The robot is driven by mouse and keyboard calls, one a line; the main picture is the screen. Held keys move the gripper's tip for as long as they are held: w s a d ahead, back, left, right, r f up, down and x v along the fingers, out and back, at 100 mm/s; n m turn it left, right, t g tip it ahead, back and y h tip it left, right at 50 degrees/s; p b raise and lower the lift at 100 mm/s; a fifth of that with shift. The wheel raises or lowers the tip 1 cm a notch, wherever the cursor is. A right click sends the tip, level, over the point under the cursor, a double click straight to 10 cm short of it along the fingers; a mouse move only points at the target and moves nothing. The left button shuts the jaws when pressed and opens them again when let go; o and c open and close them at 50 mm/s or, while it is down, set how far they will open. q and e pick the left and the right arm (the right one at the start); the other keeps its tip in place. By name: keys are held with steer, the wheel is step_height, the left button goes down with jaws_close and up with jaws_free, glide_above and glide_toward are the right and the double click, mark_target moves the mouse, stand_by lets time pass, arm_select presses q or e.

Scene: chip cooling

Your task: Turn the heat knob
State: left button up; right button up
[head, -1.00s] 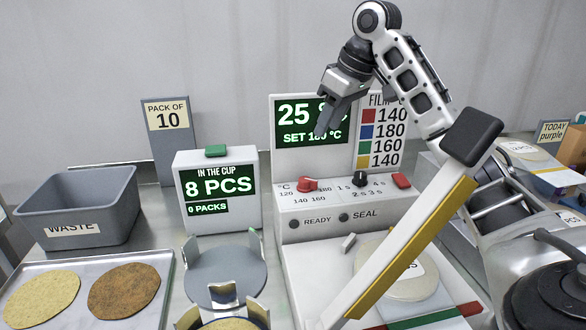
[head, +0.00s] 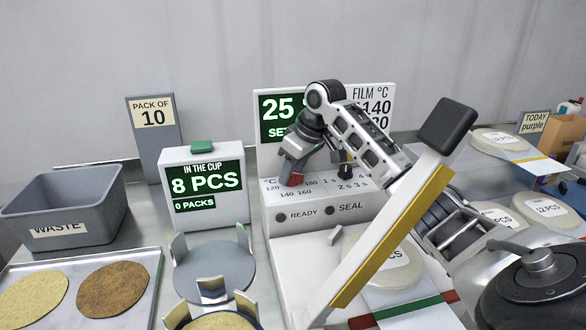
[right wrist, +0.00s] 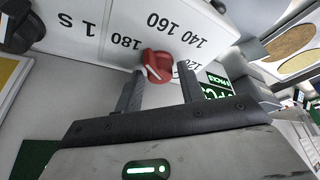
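The red heat knob (head: 294,181) sits on the front panel of the white sealing machine (head: 330,209), partly hidden by my right gripper in the head view. In the right wrist view the red knob (right wrist: 157,66) lies just beyond and between the two fingertips, beside the marks 140, 160 and 180. My right gripper (right wrist: 160,88) is open around the knob's front, with a gap visible at each side. In the head view my right gripper (head: 291,168) points down at the knob. The machine's display (head: 276,104) reads 25; its set line is mostly covered. My left gripper is not in view.
A black knob (right wrist: 18,28) sits beside the heat knob. The counter box (head: 205,190) showing 8 PCS stands to the left, with a grey waste bin (head: 65,210) beyond it. A round chip pack (head: 385,265) lies on the machine, under my right arm.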

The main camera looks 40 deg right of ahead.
steer(key=c, duration=0.7)
steer(key=shift+a+m+h, duration=0.1)
steer(key=shift+m+h, duration=0.5)
steer(key=shift+m, duration=0.85)
steer(key=shift+a+m+h, duration=0.1)
steer(key=shift+m+h, duration=0.5)
steer(key=shift+m, duration=0.85)
steer(key=shift+d, duration=0.1)
steer(key=o, duration=0.7)
